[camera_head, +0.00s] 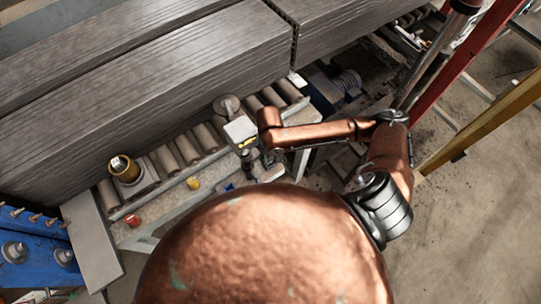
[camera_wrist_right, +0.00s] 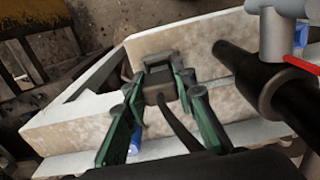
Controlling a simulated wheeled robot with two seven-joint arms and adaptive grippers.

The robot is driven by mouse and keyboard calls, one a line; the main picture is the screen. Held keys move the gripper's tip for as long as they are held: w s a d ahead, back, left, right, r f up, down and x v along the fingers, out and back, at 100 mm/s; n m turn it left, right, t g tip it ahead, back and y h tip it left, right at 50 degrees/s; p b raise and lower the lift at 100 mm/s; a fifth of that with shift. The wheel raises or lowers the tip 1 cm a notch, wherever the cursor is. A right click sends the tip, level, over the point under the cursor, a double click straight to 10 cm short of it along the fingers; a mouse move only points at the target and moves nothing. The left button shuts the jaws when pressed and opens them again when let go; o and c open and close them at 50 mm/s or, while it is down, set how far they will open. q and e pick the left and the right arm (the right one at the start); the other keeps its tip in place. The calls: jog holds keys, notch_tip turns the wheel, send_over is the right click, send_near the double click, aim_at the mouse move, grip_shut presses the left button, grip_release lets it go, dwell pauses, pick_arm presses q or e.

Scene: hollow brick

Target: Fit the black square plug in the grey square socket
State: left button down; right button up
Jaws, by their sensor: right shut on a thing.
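In the right wrist view, my right gripper (camera_wrist_right: 161,86) has green fingers shut on the black square plug (camera_wrist_right: 158,92). A dark cable runs from the plug down toward the gripper's base. The plug is in front of a pale, stained panel; whether it touches the panel I cannot tell. In the head view, my right gripper (camera_head: 270,158) is small and dark beside the roller table, and the plug cannot be made out there. My left gripper is not in view.
A grey box with a yellow label (camera_head: 240,131) stands at the roller conveyor (camera_head: 165,160). A black cylinder (camera_wrist_right: 235,62) is close right of the plug. A brass-topped part (camera_head: 124,168), a red button (camera_head: 132,220) and a yellow button (camera_head: 193,183) line the conveyor.

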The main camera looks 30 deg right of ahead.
jog(key=shift+f, duration=0.8)
jog(key=o, duration=1.2)
notch_tip(320, 180, up, 12)
dwell(0.4)
